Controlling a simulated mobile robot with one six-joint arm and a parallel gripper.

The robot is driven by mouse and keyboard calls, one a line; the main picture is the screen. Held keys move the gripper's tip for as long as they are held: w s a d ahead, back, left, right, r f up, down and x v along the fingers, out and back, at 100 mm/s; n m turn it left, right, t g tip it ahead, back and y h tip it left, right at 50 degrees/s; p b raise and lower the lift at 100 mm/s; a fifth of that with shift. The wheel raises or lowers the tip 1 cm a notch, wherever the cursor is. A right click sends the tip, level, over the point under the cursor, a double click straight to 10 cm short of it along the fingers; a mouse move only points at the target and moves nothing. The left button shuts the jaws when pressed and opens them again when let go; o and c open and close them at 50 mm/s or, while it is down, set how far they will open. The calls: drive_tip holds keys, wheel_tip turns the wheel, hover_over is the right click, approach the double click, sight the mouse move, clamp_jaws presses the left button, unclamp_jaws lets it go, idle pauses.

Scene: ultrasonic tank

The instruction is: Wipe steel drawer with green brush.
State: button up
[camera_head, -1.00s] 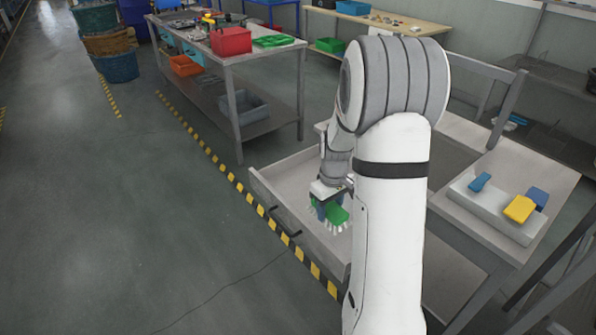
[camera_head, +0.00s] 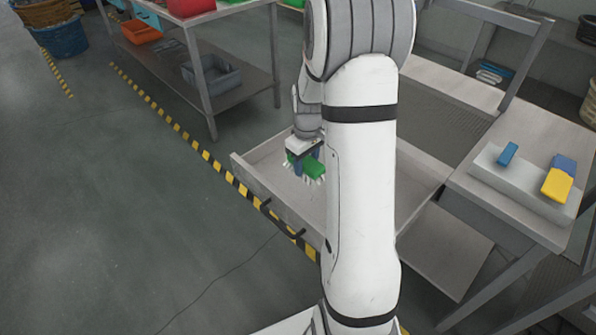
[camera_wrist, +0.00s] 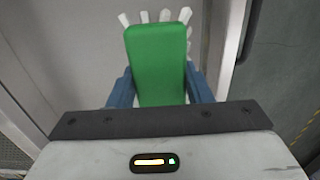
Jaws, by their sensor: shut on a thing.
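The steel drawer (camera_head: 262,185) is pulled open from the workbench, with a dark handle (camera_head: 282,219) on its front. My gripper (camera_head: 305,162) is inside the drawer's outline and is shut on the green brush (camera_head: 312,167). In the wrist view the green brush (camera_wrist: 157,62) sits between the blue fingers of my gripper (camera_wrist: 160,88), with white bristles fanning out beyond its far end and right side. The bristles are low over the drawer floor; I cannot tell whether they touch it. My arm hides the right part of the drawer.
On the bench top at right, a pale block (camera_head: 525,183) carries a blue piece (camera_head: 507,153) and a yellow sponge (camera_head: 556,186). A table (camera_head: 190,30) with a grey bin (camera_head: 211,74) on its lower shelf stands at back left.

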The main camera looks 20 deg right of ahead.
drive_tip(key=shift+w+a+f+b, duration=0.1)
drive_tip(key=shift+w+f+b, duration=0.1)
drive_tip(key=shift+f+b, duration=0.65)
drive_tip(key=shift+w+f+b, duration=0.2)
drive_tip(key=shift+f+b, duration=0.35)
drive_tip(key=shift+f, duration=0.45)
